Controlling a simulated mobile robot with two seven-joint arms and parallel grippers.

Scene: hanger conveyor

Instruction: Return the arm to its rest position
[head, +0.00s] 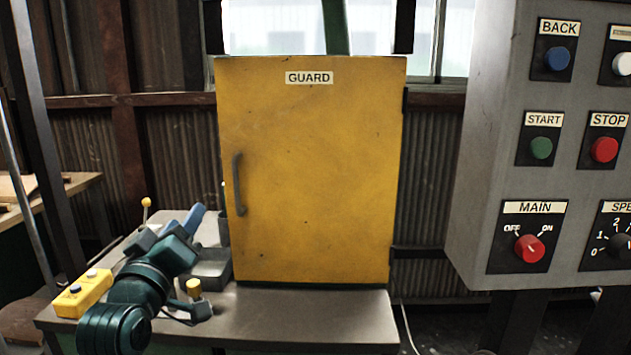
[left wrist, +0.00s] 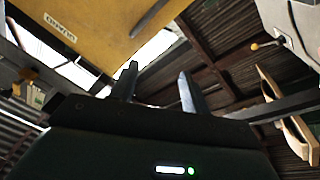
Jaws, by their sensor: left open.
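My left arm comes in at the lower left of the head view, dark green and bent over the grey bench. My left gripper (head: 186,224) is above the bench, left of the yellow guard door and apart from its handle. In the left wrist view my left gripper (left wrist: 157,85) shows two separated fingers with nothing between them. The guard door (head: 315,165) is shut and upright, with a dark handle (head: 238,185) on its left side. The door also shows tilted in the left wrist view (left wrist: 90,30). My right gripper is not in view.
The grey bench (head: 300,315) is bare in front of the door. A yellow button box (head: 82,293), a yellow-capped post (head: 194,288) and a yellow-knobbed lever (head: 146,203) stand close around my left arm. A grey control panel (head: 480,160) fills the right side.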

